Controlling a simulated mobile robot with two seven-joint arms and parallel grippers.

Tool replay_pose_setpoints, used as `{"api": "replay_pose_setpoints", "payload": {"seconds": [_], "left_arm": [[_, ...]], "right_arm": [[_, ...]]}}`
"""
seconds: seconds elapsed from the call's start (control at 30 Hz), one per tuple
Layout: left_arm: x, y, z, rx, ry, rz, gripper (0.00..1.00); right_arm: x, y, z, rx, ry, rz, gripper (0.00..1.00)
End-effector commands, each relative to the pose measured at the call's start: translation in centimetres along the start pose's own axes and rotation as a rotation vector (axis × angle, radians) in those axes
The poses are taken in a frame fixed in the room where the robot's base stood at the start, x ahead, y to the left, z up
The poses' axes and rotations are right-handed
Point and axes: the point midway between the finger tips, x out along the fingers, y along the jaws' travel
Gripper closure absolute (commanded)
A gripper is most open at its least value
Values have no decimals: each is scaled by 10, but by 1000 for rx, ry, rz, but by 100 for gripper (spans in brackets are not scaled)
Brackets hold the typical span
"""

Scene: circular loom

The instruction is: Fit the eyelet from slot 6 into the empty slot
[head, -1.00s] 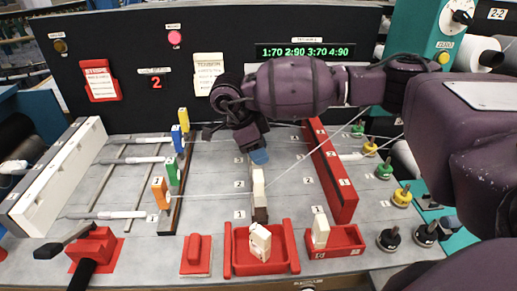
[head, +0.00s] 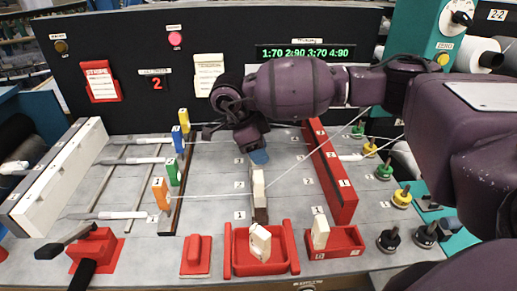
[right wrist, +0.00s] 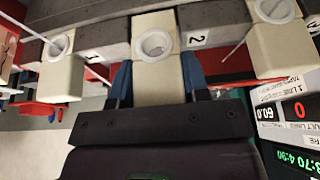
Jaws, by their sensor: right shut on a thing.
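My right gripper (head: 258,157) reaches over the middle of the board from the right, pointing down. In the right wrist view its blue fingers (right wrist: 156,85) stand on both sides of a cream eyelet block (right wrist: 153,72) with a white ring and are shut on it. This block is at the dark numbered rail, close to a label 2; whether it is seated cannot be told. Other eyelet blocks stand to its left (right wrist: 62,78) and right (right wrist: 280,50), with threads at them. In the head view a near eyelet block (head: 258,186) stands on the rail. My left gripper is out of view.
A red tray (head: 232,262) with a cream block in it and a smaller red tray (head: 350,247) with another stand in front. A red wall (head: 338,185) lies right of the rail. Orange, green and yellow blocks stand left. White threads cross the board.

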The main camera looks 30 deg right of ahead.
Motion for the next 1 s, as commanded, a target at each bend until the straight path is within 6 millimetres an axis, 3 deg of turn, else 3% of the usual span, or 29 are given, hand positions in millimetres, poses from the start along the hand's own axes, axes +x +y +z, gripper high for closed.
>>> {"api": "replay_pose_setpoints", "payload": {"seconds": [0.3, 1.0], "left_arm": [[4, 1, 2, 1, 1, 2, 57], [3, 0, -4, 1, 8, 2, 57]], "right_arm": [[9, 0, 4, -1, 1, 2, 86], [5, 1, 2, -3, 2, 4, 86]]}}
